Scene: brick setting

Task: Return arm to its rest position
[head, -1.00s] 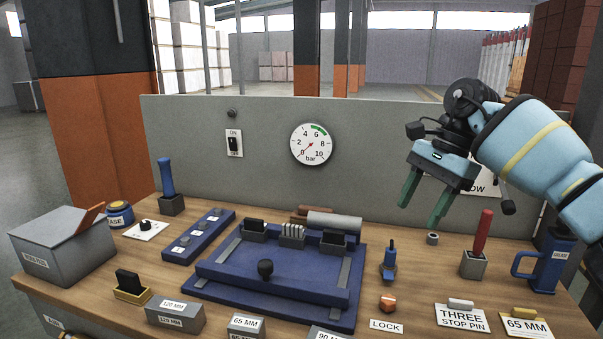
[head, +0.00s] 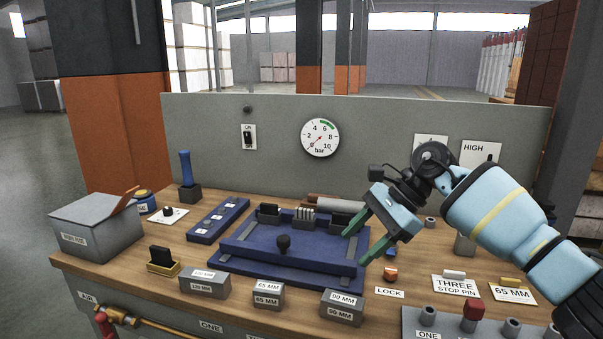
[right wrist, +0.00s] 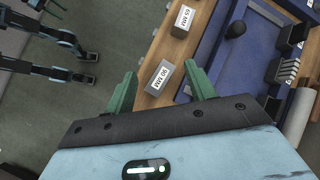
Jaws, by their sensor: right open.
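My right gripper (head: 358,243) is open, with two green fingers spread apart and nothing between them. In the head view it hangs above the right end of the blue fixture (head: 290,268), its fingers pointing down and left. In the right wrist view the green fingers (right wrist: 160,92) show apart, with the grey 90 MM block (right wrist: 160,78) on the bench beyond the gap. The right arm (head: 500,205) is light blue and reaches in from the lower right. It hides part of the bench's right side. My left gripper is not in view in the head camera.
The wooden bench (head: 400,275) holds 120 MM (head: 205,282), 65 MM (head: 268,294) and 90 MM (head: 342,307) blocks along the front. A grey box (head: 97,228) stands at the left. A grey panel (head: 400,120) with a gauge (head: 320,138) rises behind. Air above the bench's left is free.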

